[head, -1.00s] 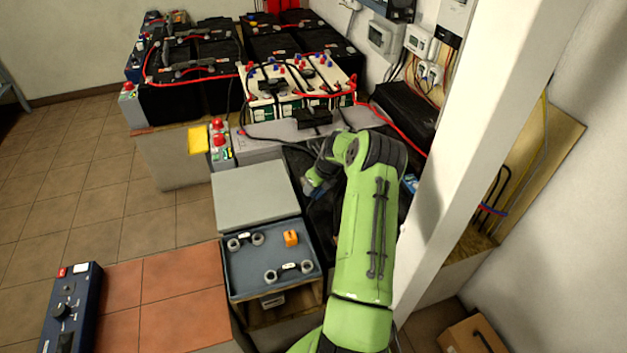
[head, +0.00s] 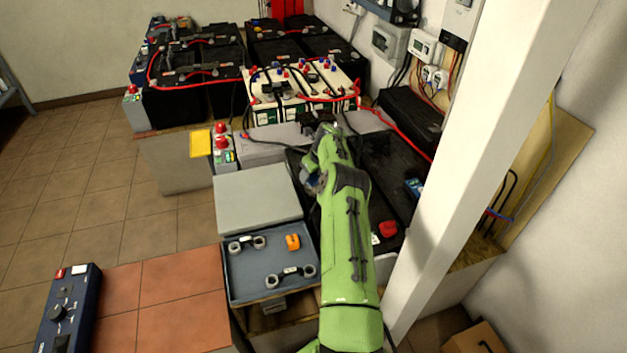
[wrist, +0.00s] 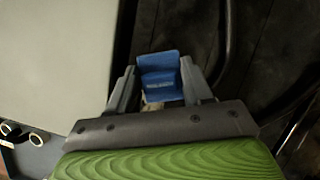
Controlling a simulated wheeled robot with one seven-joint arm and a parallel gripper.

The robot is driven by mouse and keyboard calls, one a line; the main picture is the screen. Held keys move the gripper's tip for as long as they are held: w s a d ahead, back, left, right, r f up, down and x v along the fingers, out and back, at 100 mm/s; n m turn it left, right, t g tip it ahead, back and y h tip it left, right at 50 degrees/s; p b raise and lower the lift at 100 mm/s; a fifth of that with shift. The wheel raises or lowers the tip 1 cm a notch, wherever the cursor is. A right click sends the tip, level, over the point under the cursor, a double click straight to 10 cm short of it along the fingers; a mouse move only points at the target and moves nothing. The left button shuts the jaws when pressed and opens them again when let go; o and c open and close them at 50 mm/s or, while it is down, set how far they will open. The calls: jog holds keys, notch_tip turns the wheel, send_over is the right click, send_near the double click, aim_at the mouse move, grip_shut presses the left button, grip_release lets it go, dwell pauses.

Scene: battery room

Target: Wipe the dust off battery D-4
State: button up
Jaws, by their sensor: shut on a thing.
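My gripper (wrist: 160,88) is shut on a blue block-like thing (wrist: 158,65) with small lettering; a pale bit shows below it. In the head view my gripper (head: 313,183) is small and partly hidden by my arm, at the right edge of the grey lid. In the wrist view it is over a dark ribbed surface (wrist: 265,50), beside the pale grey lid (wrist: 60,50). Black batteries (head: 383,170) lie under and right of my arm. No D-4 label is readable, so I cannot tell which battery it is. Contact and dust are unclear.
A white post (head: 455,150) stands close right of my arm. White batteries with red cables (head: 355,95) are behind. A red terminal cover (head: 388,228) is right of my arm.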

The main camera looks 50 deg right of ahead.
jog(key=shift+s+d, duration=0.15)
jog(key=shift+d, duration=0.15)
jog(key=shift+s+a, duration=0.1)
jog(key=shift+s, duration=0.15)
jog(key=shift+s+a+p, duration=0.1)
jog(key=shift+s+a, duration=0.5)
jog(key=shift+s, duration=0.45)
jog(key=shift+s+a+p, duration=0.1)
jog(key=shift+s+a, duration=0.45)
jog(key=shift+s, duration=0.45)
jog(key=shift+s+a+p, duration=0.1)
jog(key=shift+s+a, duration=0.5)
jog(key=shift+s, duration=0.45)
jog(key=shift+r, duration=0.1)
jog(key=shift+w+d, duration=0.5)
jog(key=shift+w, duration=0.4)
jog(key=shift+w+d, duration=0.45)
jog(key=shift+w, duration=0.45)
jog(key=shift+w+d+f, duration=0.15)
jog(key=shift+w+d, duration=0.2)
jog(key=shift+w, duration=0.2)
jog(key=shift+w+d+f, duration=0.1)
jog(key=shift+w+d, duration=0.2)
jog(key=shift+w, duration=0.2)
jog(key=shift+w+d, duration=0.15)
jog(key=shift+w, duration=0.35)
jog(key=shift+r, duration=0.15)
